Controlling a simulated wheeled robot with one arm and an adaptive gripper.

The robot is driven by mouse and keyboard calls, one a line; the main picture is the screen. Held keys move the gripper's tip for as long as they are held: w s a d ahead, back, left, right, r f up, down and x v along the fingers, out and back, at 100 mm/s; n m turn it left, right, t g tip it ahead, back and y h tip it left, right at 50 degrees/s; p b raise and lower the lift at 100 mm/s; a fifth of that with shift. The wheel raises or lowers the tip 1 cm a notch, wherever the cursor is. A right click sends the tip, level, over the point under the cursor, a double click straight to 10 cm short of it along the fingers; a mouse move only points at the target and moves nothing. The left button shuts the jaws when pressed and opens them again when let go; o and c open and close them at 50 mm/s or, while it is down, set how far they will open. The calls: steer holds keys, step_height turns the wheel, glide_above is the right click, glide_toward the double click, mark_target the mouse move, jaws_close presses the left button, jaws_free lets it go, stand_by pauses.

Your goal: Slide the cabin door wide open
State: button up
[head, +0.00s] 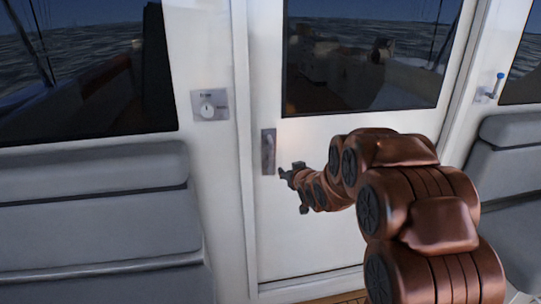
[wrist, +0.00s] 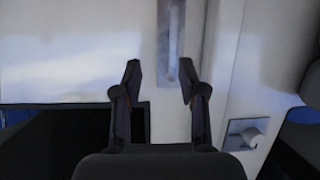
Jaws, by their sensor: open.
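The white cabin door (head: 330,240) with its dark window (head: 360,60) stands in its frame in the head view and looks closed. Its grey upright handle (head: 268,152) is near the door's left edge. My gripper (head: 283,174) is just to the right of the handle and slightly below it. In the wrist view my gripper (wrist: 159,80) is open and empty, and the handle (wrist: 171,40) lies beyond the fingertips, toward the right finger. I cannot tell whether a finger touches the handle.
A dial plate (head: 209,105) is on the wall left of the door; it also shows in the wrist view (wrist: 247,134). Grey padded seats flank the door, one at the left (head: 95,210) and one at the right (head: 510,160). A small blue-tipped lever (head: 495,85) is on the right wall.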

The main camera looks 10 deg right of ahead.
mark_target(272, 153)
steer(key=shift+w+a+n+t+y+p, duration=0.2)
steer(key=shift+w+a+t+y, duration=0.3)
steer(key=shift+w, duration=1.75)
steer(key=shift+w+a+n+t+y+p, duration=0.1)
steer(key=shift+w+a+t+y+p, duration=0.4)
steer(key=shift+w, duration=1.75)
steer(key=shift+w+a+n+t+y+p, duration=0.15)
steer(key=shift+w+a+t, duration=0.6)
steer(key=shift+w, duration=1.5)
steer(key=shift+c, duration=0.2)
jaws_close()
